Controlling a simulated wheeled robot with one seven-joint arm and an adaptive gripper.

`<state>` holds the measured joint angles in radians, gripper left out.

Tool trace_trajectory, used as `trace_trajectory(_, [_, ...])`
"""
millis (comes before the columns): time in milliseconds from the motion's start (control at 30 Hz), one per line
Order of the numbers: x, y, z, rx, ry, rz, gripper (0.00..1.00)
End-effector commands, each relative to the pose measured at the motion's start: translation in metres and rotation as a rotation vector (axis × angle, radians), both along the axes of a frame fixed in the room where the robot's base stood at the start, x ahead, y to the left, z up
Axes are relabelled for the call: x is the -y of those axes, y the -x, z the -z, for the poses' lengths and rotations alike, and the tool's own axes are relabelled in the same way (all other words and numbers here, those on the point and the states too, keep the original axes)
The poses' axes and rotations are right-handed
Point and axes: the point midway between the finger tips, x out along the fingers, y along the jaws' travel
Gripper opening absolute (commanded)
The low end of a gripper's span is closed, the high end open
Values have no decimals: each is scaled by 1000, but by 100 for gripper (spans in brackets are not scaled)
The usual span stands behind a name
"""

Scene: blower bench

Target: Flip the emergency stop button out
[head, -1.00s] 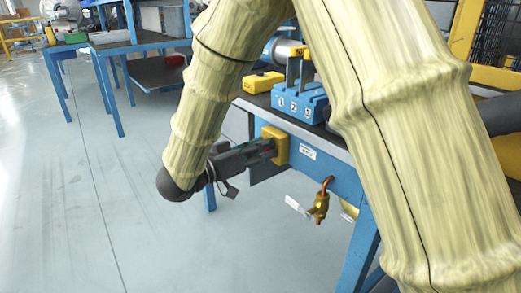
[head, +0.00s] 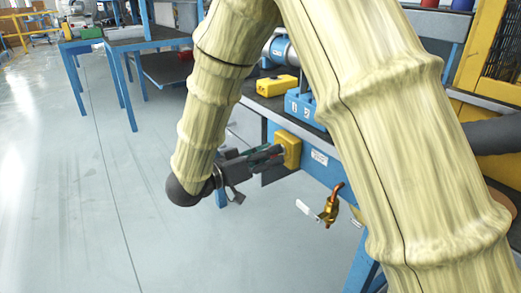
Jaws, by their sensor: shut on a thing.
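A yellow box (head: 290,149) is mounted on the blue front edge of the bench, where the emergency stop button would sit. The button itself is hidden behind my gripper's fingers. My gripper (head: 276,153) reaches in from the left, below my sleeved arm, with its fingertips at the face of the yellow box. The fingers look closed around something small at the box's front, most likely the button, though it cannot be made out.
A brass valve (head: 330,205) with a pale lever hangs below the bench edge, right of the box. A yellow case (head: 277,86) and a blue numbered block (head: 303,107) stand on the bench top. Another blue bench (head: 135,40) is at the back left. The floor at left is clear.

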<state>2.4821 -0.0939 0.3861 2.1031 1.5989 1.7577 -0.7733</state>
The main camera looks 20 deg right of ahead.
Motion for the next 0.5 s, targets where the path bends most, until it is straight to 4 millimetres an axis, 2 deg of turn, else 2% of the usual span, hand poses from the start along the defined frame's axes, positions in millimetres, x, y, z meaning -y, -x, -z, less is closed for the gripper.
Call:
trace_trajectory(200, [-2, 0, 1, 1, 0, -3, 0])
trace_trajectory(233, [-2, 0, 1, 1, 0, -3, 34])
trace_trajectory(300, [-2, 0, 1, 1, 0, -3, 47])
trace_trajectory(367, [-2, 0, 1, 0, 0, -3, 54])
trace_trajectory(500, [-1, 0, 1, 0, 0, -1, 54])
